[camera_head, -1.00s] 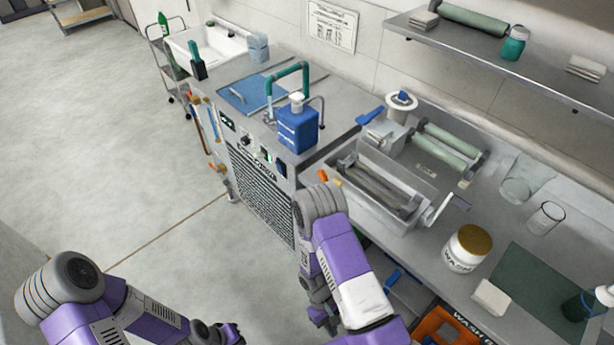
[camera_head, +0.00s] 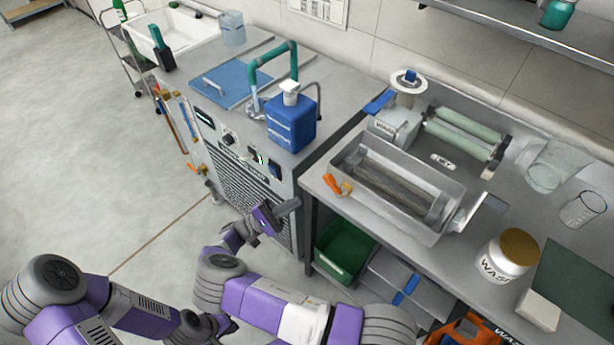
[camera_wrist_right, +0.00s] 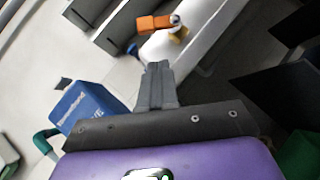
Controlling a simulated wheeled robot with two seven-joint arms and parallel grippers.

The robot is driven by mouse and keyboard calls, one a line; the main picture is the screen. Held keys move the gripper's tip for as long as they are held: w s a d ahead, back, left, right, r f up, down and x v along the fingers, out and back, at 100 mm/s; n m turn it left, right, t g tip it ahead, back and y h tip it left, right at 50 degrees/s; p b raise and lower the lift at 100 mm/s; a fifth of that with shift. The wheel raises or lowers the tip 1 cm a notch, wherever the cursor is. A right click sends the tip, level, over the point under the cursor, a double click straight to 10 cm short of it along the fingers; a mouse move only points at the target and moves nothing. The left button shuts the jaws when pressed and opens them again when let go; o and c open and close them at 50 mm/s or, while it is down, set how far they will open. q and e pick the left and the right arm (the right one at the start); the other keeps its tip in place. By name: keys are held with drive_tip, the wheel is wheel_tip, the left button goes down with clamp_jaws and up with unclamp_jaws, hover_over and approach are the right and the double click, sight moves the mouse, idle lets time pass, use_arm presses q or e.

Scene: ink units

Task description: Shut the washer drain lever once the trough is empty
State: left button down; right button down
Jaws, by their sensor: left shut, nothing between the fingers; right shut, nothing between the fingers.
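The washer trough (camera_head: 452,186) is an open metal tray on the bench with a long grey roller lying in it. I cannot tell whether liquid is in it. The orange drain lever (camera_head: 336,184) is at the trough's near left corner; its orange handle (camera_wrist_right: 152,24) also shows in the right wrist view, beside a round metal pivot and a yellow part. My right gripper (camera_head: 290,207) is shut and empty, left of the lever and apart from it; its fingertips (camera_wrist_right: 157,68) point toward the lever. My left gripper (camera_head: 228,326) is shut and low near the bottom edge, partly hidden.
A blue jug (camera_head: 291,125) stands on the cabinet left of the trough. Green rollers (camera_head: 465,137) lie behind the trough. A white tub (camera_head: 505,262) stands to its right. A green bin (camera_head: 343,252) is below the bench edge. Open floor lies left.

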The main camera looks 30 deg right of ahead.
sight(334, 186)
use_arm(q)
drive_tip(key=shift+w, duration=0.2)
use_arm(e)
drive_tip(key=shift+w+a+r+m+h, duration=0.2)
drive_tip(key=shift+a+r, duration=0.1)
drive_tip(key=shift+a, duration=0.1)
drive_tip(key=shift+w+a+r+m+h, duration=0.15)
drive_tip(key=shift+a+r, duration=0.1)
drive_tip(key=shift+a, duration=0.15)
drive_tip(key=shift+d, duration=0.1)
use_arm(q)
drive_tip(key=shift+r, duration=0.1)
use_arm(e)
drive_tip(key=x, duration=1)
drive_tip(key=shift+f, duration=0.15)
use_arm(q)
drive_tip(key=shift+s+a+r+p, duration=0.15)
drive_tip(key=shift+a+r+p, duration=0.1)
drive_tip(key=shift+a+p, duration=0.15)
use_arm(e)
drive_tip(key=shift+s+r+m+g+y, duration=0.1)
drive_tip(key=shift+r+m+g+y, duration=0.15)
drive_tip(key=shift+m+g+y, duration=0.35)
